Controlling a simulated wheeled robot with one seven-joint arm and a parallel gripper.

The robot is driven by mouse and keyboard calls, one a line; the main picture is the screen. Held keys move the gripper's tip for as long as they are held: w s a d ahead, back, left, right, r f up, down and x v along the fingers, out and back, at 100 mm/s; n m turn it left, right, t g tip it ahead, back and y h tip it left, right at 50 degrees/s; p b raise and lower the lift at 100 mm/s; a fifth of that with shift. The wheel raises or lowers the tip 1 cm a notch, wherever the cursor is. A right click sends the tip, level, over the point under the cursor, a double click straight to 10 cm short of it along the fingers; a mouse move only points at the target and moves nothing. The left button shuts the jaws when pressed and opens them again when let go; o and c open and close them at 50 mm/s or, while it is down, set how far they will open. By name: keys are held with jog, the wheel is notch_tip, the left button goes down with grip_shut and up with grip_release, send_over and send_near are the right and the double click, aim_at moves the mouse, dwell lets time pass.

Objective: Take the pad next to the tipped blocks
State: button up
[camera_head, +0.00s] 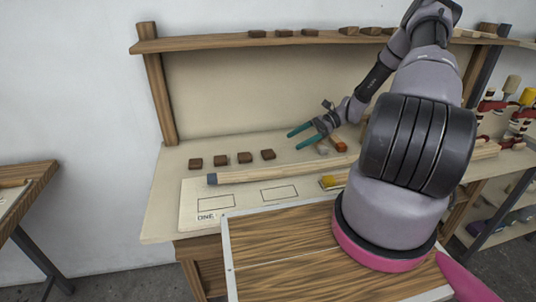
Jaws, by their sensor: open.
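My gripper (294,141) is open over the back of the bench, its two teal fingers pointing left with nothing between them. A row of small dark brown blocks (220,160) lies on the bench, left of and below the fingers. A reddish-brown block (338,144) and a small grey piece (322,149) lie just below and right of my gripper. A small yellow piece (328,182) lies nearer the front, partly hidden by my arm. I cannot tell which of these is the pad, or which blocks are tipped.
A long pale bar with a dark end (211,179) lies across the bench. A board marked ONE (228,209) with outlined rectangles is in front. A shelf (250,41) above bears several small blocks (348,30). My arm hides the bench's right part.

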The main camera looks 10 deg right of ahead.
aim_at(279, 154)
jog(key=x, duration=0.8)
jog(key=shift+s, duration=0.1)
jog(key=c, duration=1.4)
